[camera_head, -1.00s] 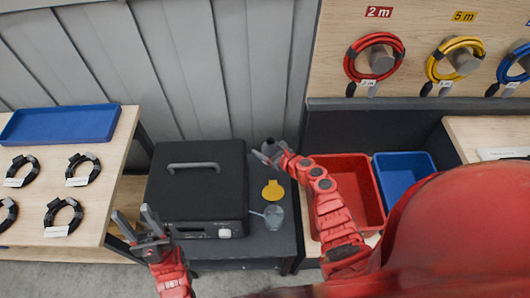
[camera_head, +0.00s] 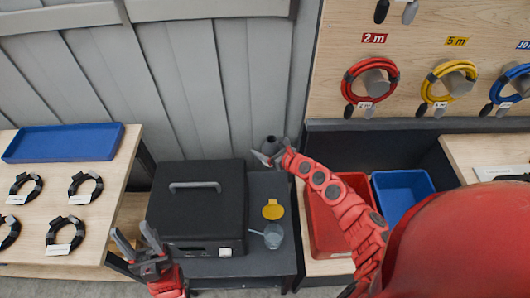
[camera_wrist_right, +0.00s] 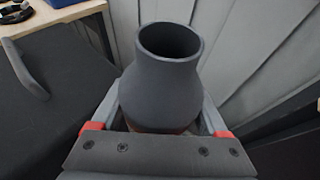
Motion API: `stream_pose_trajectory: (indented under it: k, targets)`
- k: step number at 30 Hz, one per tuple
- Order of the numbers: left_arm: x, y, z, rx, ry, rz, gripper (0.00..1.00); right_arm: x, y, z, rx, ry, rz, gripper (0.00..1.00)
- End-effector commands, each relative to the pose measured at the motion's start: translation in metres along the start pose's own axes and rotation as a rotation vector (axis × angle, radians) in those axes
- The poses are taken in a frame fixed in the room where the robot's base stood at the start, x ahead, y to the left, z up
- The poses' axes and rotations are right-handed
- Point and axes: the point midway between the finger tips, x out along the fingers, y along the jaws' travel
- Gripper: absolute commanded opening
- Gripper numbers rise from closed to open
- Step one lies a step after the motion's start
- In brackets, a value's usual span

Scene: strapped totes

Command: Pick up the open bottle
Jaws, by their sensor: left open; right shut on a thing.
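The open bottle (camera_wrist_right: 165,85) is dark grey with a wide, uncapped mouth. It fills the middle of the right wrist view, and its top also shows in the head view (camera_head: 271,143). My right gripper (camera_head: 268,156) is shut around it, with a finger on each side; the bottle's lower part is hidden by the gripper. The bottle looks about upright in the grip. Whether its base touches the dark side table (camera_head: 268,188) cannot be told. My left gripper (camera_head: 138,243) is open and empty, in front of the black case's left side.
A black case (camera_head: 198,205) with a handle stands left of a yellow disc (camera_head: 273,209) and a clear cup (camera_head: 273,236). Red (camera_head: 318,225) and blue (camera_head: 402,195) bins stand right. The left table (camera_head: 100,185) holds cable coils and a blue tray (camera_head: 64,143).

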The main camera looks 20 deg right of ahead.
Motion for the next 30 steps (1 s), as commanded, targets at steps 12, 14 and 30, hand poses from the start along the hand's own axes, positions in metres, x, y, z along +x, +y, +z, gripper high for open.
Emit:
stream_pose_trajectory:
  k: [12, 14, 30]
  targets:
    - [0.001, 0.0, 0.0, 0.0, 0.0, 0.0, 0.5, -0.007, 0.0, 0.018, 0.0, -0.002, -0.001, 0.04]
    - [0.001, 0.0, 0.0, 0.0, 0.0, 0.0, 0.5, -0.007, 0.0, 0.02, -0.001, -0.002, 0.0, 0.04]
    - [0.002, 0.0, 0.0, 0.0, 0.0, 0.0, 0.5, -0.008, 0.001, 0.021, 0.0, -0.002, 0.0, 0.04]
